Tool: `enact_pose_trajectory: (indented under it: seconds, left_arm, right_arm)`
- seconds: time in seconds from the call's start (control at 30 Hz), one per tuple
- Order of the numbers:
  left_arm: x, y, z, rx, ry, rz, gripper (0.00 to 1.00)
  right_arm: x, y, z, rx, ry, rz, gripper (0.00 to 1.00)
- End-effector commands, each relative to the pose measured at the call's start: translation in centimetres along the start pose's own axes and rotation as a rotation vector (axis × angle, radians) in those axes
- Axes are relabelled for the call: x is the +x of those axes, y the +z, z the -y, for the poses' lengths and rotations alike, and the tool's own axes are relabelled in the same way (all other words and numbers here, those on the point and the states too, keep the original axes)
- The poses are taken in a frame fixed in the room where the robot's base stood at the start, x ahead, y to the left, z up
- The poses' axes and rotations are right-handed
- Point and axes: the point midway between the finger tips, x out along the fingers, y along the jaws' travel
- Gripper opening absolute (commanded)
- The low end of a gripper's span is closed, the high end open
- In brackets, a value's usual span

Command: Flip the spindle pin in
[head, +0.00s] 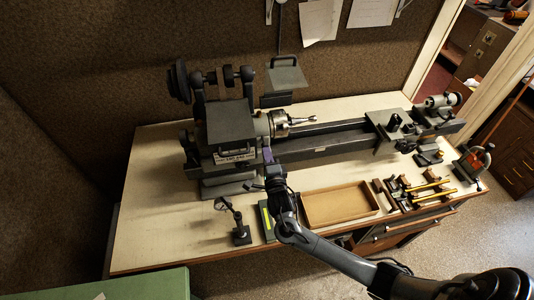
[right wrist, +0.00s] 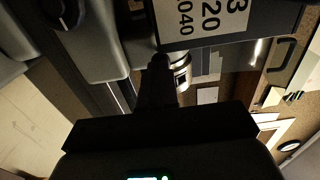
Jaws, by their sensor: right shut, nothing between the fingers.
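The grey lathe's headstock (head: 231,124) stands at the left of the bench, with its metal chuck (head: 279,124) on its right side. I cannot make out the spindle pin in either view. My right gripper (head: 268,160) is at the front right of the headstock, just below the chuck. Its fingers (right wrist: 160,65) are shut and empty in the right wrist view, close to a dark plate with a white number label (right wrist: 204,18). Whether the fingertips touch the headstock is unclear. My left gripper is not in view.
In front of the lathe lie a shallow wooden tray (head: 340,206) and a rack of tools (head: 420,191). A small dial-gauge stand (head: 241,232) is left of my right arm. The tailstock (head: 439,112) is at the far right. The bench's front left is bare.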

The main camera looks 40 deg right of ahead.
Motion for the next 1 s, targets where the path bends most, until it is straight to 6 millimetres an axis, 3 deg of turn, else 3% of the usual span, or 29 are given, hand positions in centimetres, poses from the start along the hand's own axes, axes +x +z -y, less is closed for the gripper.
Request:
enact_pose_trajectory:
  seconds: [0.43,0.67,1.0]
  left_arm:
    - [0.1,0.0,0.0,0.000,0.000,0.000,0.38]
    - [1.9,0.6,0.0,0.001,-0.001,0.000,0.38]
    - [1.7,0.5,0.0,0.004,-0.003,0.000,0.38]
  right_arm:
    - [0.3,0.0,-0.1,0.001,-0.001,0.000,0.00]
    - [2.3,0.0,-0.3,0.002,-0.001,-0.003,0.00]
    - [2.5,-0.1,-0.1,-0.003,0.002,-0.002,0.00]
